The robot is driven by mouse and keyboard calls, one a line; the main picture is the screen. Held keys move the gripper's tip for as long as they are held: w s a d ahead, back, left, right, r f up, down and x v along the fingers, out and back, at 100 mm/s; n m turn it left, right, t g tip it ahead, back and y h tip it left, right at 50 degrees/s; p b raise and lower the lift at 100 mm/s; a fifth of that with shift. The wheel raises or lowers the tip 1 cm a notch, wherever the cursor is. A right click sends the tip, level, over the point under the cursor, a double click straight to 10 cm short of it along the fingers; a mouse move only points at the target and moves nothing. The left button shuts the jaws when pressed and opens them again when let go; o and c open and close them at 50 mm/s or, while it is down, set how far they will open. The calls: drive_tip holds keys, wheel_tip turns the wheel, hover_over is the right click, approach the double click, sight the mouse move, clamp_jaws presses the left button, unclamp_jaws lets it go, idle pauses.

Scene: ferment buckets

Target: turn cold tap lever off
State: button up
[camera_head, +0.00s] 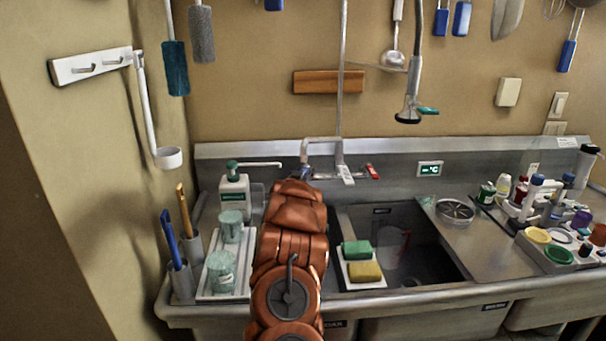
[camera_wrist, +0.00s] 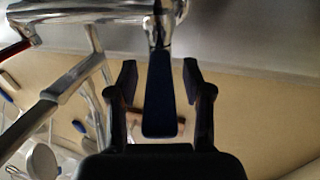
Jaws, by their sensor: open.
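The cold tap lever (camera_wrist: 158,105) is a dark blue paddle on a chrome stem in the wrist view. My gripper (camera_wrist: 160,74) is open, with one finger on each side of the lever and a visible gap on both sides. In the head view, my orange arm reaches to the tap (camera_head: 322,143) at the sink's back wall and hides the gripper. A small blue bit of the lever shows just above the arm there. The red hot lever (camera_head: 373,171) is at the tap's right end; its red edge also shows at the wrist view's upper left.
Sponges (camera_head: 362,271) lie at the sink basin's (camera_head: 430,250) left edge. A spray hose (camera_head: 410,105) hangs right of the tap. Bottles crowd the right counter.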

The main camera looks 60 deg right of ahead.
clamp_jaws()
